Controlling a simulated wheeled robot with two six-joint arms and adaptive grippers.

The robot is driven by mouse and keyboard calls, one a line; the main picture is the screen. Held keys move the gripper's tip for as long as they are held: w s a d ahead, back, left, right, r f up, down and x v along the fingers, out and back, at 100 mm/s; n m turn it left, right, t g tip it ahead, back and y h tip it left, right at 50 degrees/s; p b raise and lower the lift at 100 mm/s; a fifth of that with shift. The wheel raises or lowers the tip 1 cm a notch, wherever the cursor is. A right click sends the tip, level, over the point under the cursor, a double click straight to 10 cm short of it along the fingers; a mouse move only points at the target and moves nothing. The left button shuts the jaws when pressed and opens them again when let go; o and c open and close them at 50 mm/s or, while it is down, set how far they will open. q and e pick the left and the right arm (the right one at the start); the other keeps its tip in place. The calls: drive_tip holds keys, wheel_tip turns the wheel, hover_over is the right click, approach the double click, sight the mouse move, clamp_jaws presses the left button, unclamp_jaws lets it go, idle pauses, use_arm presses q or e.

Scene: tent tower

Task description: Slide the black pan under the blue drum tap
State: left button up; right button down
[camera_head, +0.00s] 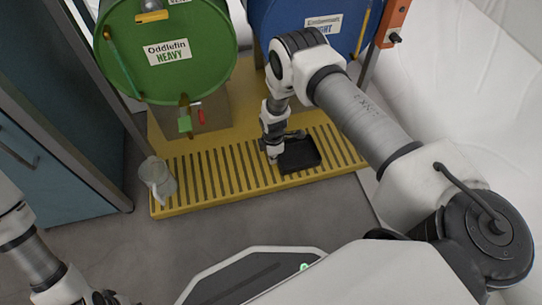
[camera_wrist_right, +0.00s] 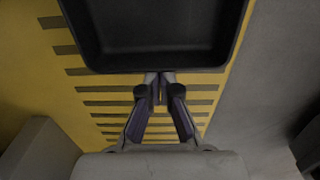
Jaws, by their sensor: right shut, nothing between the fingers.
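The black pan (camera_head: 303,158) sits flat on the yellow slatted platform, below and in front of the blue drum (camera_head: 346,35). The blue drum's tap is hidden behind my right arm. My right gripper (camera_head: 273,158) is low over the slats at the pan's left side. In the right wrist view, the pan (camera_wrist_right: 155,35) fills the top, and the gripper's closed fingertips (camera_wrist_right: 159,88) are close to its near wall with nothing between them. I cannot tell whether they touch it. My left arm shows at the lower left; its fingers are out of view.
The yellow platform (camera_head: 215,190) has bare slats left of the pan. A green drum (camera_head: 172,70) with a tap (camera_head: 185,120) is at the left. A teal cabinet (camera_head: 50,170) borders the left.

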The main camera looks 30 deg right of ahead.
sight(298, 156)
drive_tip(key=d, duration=0.3)
drive_tip(key=s+d+b, duration=0.1)
drive_tip(key=d, duration=0.2)
drive_tip(key=s+d, duration=0.1)
drive_tip(key=d, duration=0.2)
drive_tip(key=shift+b, duration=0.3)
drive_tip(key=shift+d, duration=0.25)
